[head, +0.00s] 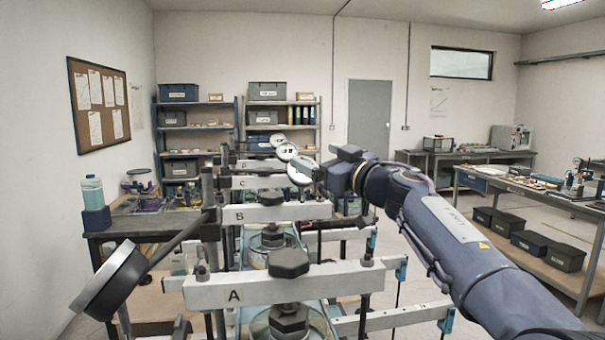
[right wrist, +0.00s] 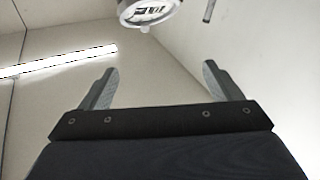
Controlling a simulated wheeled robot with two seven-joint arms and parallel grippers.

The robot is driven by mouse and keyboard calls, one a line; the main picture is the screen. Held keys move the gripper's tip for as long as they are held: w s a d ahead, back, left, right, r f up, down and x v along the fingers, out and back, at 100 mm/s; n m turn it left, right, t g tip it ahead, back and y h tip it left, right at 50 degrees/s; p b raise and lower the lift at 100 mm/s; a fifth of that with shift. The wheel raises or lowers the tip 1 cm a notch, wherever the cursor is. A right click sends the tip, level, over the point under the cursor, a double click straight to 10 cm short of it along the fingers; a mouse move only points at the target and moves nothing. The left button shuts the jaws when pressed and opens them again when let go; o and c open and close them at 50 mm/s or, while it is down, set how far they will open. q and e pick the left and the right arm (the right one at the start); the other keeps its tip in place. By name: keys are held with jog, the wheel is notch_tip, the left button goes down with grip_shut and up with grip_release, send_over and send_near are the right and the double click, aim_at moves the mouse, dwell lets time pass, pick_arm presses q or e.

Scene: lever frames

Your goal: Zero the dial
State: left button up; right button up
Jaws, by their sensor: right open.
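A dial gauge with a white face (head: 302,170) stands behind beam B (head: 275,212), level with my right gripper (head: 322,174). Two more dials (head: 288,151) and (head: 278,139) stand farther back in the row. A large dark dial (head: 112,280) hangs on a rod at the left of beam A (head: 285,287), with its face turned away. In the right wrist view, my right gripper (right wrist: 158,85) is open and empty. A dial (right wrist: 150,10) with dark markings is at that view's top edge, ahead of and apart from the fingers. Its pointer is too small to read. My left gripper is not seen.
Black hex-headed weights (head: 288,263) and posts stand along the row of lever frames. A blue-liquid bottle (head: 93,190) stands at the left. A bench with trays (head: 545,185) is at the right. Open floor lies between the frames and that bench.

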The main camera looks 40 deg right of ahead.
jog(key=w+f+n, duration=0.1)
jog(key=w, duration=0.1)
jog(key=w+d+f+n+g, duration=0.1)
jog(key=w, duration=0.2)
jog(key=w+f+g, duration=0.1)
jog(key=w, duration=0.2)
jog(key=shift+d+f+n, duration=0.2)
jog(key=shift+f+n, duration=0.1)
jog(key=shift+n, duration=0.1)
jog(key=shift+s, duration=0.1)
jog(key=c, duration=1)
jog(key=shift+a+r+m+h+p, duration=0.1)
jog(key=shift+r+m+h+p, duration=0.15)
jog(key=shift+m+h+p, duration=0.75)
jog(key=shift+f+m+t+h+p, duration=0.2)
jog(key=shift+m+t+h+p, duration=0.15)
jog(key=shift+m+h, duration=0.5)
jog(key=o, duration=1)
